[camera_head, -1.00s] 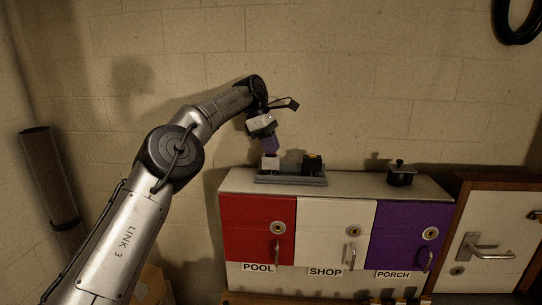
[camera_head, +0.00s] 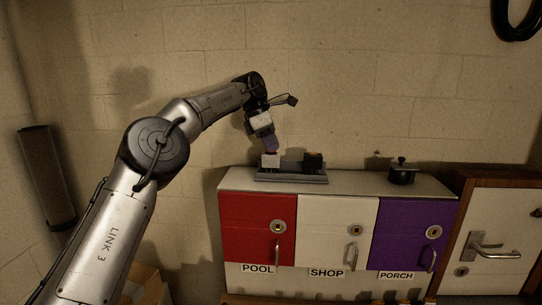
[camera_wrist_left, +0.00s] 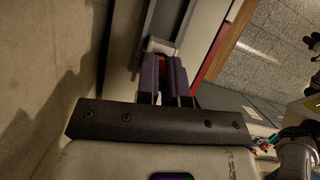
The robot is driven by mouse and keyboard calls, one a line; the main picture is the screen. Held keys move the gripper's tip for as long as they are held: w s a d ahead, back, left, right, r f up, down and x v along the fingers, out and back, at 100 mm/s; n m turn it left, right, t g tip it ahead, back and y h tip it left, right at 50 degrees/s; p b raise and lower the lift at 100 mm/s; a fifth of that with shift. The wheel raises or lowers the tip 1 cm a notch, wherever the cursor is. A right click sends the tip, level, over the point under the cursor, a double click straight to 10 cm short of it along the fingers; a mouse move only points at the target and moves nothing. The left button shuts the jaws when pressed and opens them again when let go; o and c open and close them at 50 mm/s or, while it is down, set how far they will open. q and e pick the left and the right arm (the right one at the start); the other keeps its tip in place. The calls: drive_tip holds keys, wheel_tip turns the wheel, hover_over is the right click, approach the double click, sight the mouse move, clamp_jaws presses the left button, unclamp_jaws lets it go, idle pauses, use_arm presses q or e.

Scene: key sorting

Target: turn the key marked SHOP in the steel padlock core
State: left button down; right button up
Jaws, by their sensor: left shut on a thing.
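My left gripper (camera_head: 271,150) points down at the left end of a grey tray (camera_head: 292,178) on top of the cabinet. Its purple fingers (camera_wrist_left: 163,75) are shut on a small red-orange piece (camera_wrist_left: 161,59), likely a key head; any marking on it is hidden. A pale block (camera_head: 270,161), which looks like the steel padlock core, sits directly below the fingertips. It also shows in the left wrist view (camera_wrist_left: 158,45). I cannot tell how deep the key sits or its turn angle. A black block with a yellowish top (camera_head: 313,162) sits at the tray's right end. My right gripper is out of view.
A black lidded pot (camera_head: 402,172) stands on the cabinet's right part. The cabinet has red, white and purple doors labelled POOL (camera_head: 257,268), SHOP (camera_head: 326,273) and PORCH (camera_head: 396,275). A white door (camera_head: 499,235) stands at right. The cabinet top between tray and pot is clear.

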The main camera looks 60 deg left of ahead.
use_arm(q)
drive_tip(key=shift+n+b, duration=0.3)
drive_tip(key=shift+n, duration=0.4)
idle(0.5)
drive_tip(key=shift+m+p, duration=0.4)
drive_tip(key=shift+p, duration=0.5)
drive_tip(key=shift+m+p, duration=0.5)
drive_tip(key=shift+p, duration=0.55)
drive_tip(key=shift+m+h+p, duration=0.3)
drive_tip(key=shift+m+p, duration=0.4)
drive_tip(key=shift+p, duration=1.45)
drive_tip(key=shift+m+g, duration=0.3)
drive_tip(key=shift+m, duration=0.4)
drive_tip(key=shift+p, duration=0.3)
drive_tip(key=shift+m, duration=0.4)
